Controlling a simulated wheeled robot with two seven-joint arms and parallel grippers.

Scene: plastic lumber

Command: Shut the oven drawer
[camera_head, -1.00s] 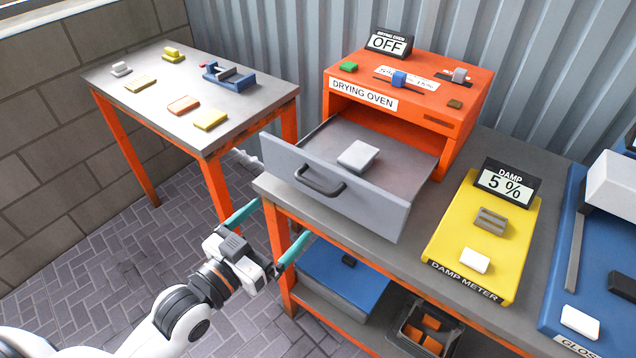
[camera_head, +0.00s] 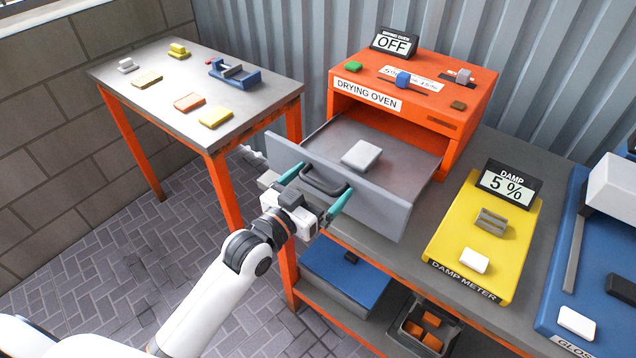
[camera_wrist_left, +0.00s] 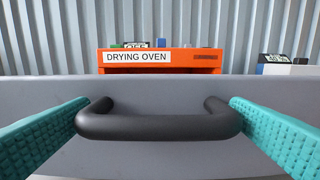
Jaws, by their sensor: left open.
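The orange drying oven (camera_head: 410,105) stands on the workbench, and its sign reads OFF. Its grey drawer (camera_head: 375,200) is pulled out toward me, with a light block (camera_head: 361,155) lying inside. My left gripper (camera_head: 318,186) is at the drawer front, open, with one teal finger near each end of the dark handle (camera_head: 325,180). In the left wrist view the handle (camera_wrist_left: 158,125) spans between the two fingers, and the drawer front (camera_wrist_left: 160,160) fills the lower half. I cannot tell whether the fingers touch the handle. My right gripper is not in view.
A yellow damp meter (camera_head: 450,245) reading 5 % stands right of the drawer. A blue gloss device (camera_head: 560,290) is further right. A side table (camera_head: 150,105) with several small blocks is at the left. A blue box (camera_head: 345,275) and a dark bin (camera_head: 400,325) sit below.

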